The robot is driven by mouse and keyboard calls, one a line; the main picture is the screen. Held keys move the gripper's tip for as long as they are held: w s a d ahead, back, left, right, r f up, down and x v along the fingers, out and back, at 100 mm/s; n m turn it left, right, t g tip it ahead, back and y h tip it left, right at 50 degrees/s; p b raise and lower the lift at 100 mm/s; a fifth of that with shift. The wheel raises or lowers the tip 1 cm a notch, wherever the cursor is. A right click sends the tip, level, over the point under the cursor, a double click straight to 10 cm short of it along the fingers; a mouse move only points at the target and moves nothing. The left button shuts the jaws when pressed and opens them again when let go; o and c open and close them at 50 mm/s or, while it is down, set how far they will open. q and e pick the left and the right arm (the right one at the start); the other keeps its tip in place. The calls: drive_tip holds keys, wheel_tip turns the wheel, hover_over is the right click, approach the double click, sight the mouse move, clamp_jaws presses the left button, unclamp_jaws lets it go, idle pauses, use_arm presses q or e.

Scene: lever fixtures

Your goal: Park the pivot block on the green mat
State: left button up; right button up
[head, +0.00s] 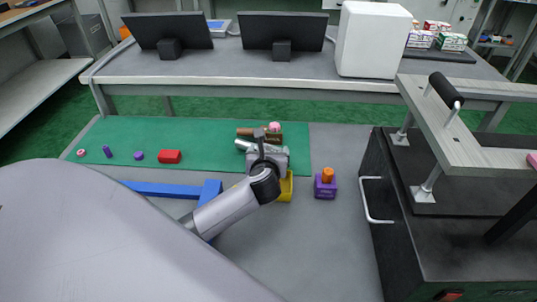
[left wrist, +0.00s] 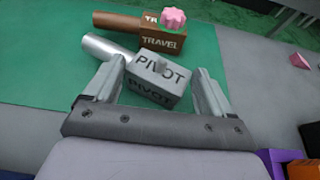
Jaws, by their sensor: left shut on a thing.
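The green mat (head: 190,135) lies along the far part of the grey table, and it also shows in the left wrist view (left wrist: 45,60). The grey pivot block (left wrist: 155,82), with a silver cylinder on one side and "PIVOT" lettering, is between the fingers of my left gripper (left wrist: 160,90). In the head view my left gripper (head: 264,150) is over the mat's right part, shut on the block, whose silver cylinder (head: 243,145) shows to its left. The gripper hides much of the block there. I cannot tell whether the block touches the mat. My right gripper is not in view.
A brown "TRAVEL" block (left wrist: 165,42) with a pink knob stands just beyond the pivot block. A red block (head: 169,156) and small purple pieces lie at the mat's left. A yellow block (head: 286,188), a purple block (head: 325,187) and a blue bar (head: 160,188) are nearer.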

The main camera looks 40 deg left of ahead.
use_arm(q)
drive_tip(key=shift+r, duration=0.1)
drive_tip(key=o, duration=1)
drive_tip(key=shift+s+d+r, duration=0.1)
drive_tip(key=p+v, duration=0.3)
drive_tip(key=v, duration=0.7)
drive_tip(key=shift+s+d+r, duration=0.2)
drive_tip(key=shift+s, duration=0.1)
drive_tip(key=shift+s+d+r, duration=0.15)
drive_tip(key=shift+s+d, duration=0.05)
drive_tip(key=shift+s, duration=0.15)
